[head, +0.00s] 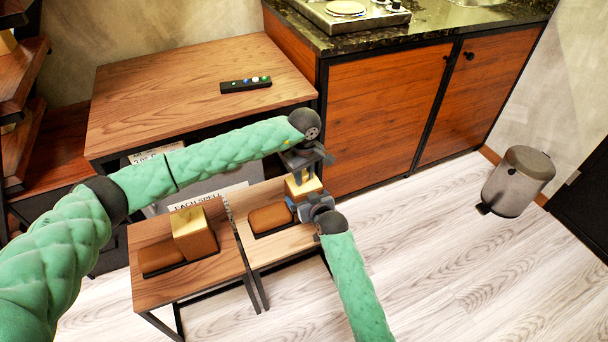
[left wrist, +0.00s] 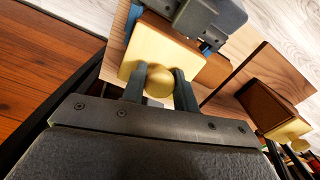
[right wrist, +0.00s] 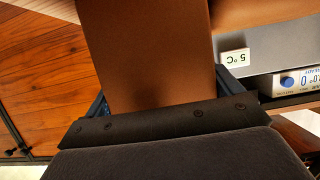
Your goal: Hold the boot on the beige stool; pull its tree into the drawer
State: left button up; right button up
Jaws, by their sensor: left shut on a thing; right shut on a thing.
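A brown boot (head: 270,218) stands on the beige stool (head: 290,247), its foot pointing left. Its pale yellow tree (head: 308,187) shows at the top of the shaft. My left gripper (head: 298,176) comes from above and is shut on the tree's round knob (left wrist: 160,82). My right gripper (head: 302,208) is shut on the boot's shaft, whose brown side (right wrist: 155,55) fills the space between the fingers in the right wrist view. The grippers hide part of the shaft. Grey surfaces with white labels (head: 208,196) lie under the wooden table; I cannot tell which is the drawer.
A darker brown stool (head: 212,268) stands close left, bearing another brown boot (head: 160,258) with a yellow tree block (head: 194,234). The wooden table (head: 185,90) behind holds a black remote-like strip (head: 246,84). Cabinets (head: 375,120) stand behind right. A bin (head: 518,180) stands on open floor at right.

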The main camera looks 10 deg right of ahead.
pick_arm(q)
jog(key=shift+r, duration=0.3)
dwell(0.4)
jog(key=shift+r, duration=0.7)
jog(key=shift+r, duration=0.1)
jog(key=shift+r, duration=2)
pick_arm(e)
jog(key=o, duration=1.1)
